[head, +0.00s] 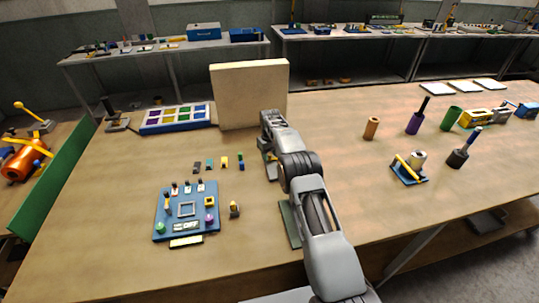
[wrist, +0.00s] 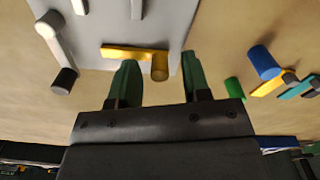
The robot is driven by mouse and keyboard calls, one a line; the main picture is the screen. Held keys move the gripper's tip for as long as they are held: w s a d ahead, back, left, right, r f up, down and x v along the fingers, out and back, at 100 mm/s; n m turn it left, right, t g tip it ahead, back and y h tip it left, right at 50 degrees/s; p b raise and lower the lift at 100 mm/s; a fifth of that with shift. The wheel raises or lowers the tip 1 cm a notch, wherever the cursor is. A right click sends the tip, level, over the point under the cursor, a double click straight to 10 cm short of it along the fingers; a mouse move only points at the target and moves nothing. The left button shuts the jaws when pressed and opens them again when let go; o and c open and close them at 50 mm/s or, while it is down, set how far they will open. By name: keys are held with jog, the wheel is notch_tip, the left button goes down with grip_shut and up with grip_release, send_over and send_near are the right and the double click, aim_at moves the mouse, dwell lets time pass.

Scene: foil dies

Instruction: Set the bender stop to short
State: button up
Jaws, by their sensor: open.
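The bender is a grey plate (wrist: 100,18) in the wrist view. On it lies a flat yellow bar (wrist: 125,52) with a short upright brass-coloured peg (wrist: 160,67) at its right end, which looks like the stop. A white arm (wrist: 60,45) with a black knob (wrist: 64,81) is at the left of the plate. My gripper (wrist: 159,60) is open, its two green fingers apart on either side of the peg; I cannot tell whether they touch it.
Small coloured pieces, including a blue cylinder (wrist: 262,62) and a green one (wrist: 235,88), stand close beside the plate. A blue panel (head: 178,228) lies left of it. A beige board (head: 247,95) stands behind my gripper.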

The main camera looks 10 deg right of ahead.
jog(key=shift+f, duration=0.2)
jog(key=shift+c, duration=0.3)
grip_shut()
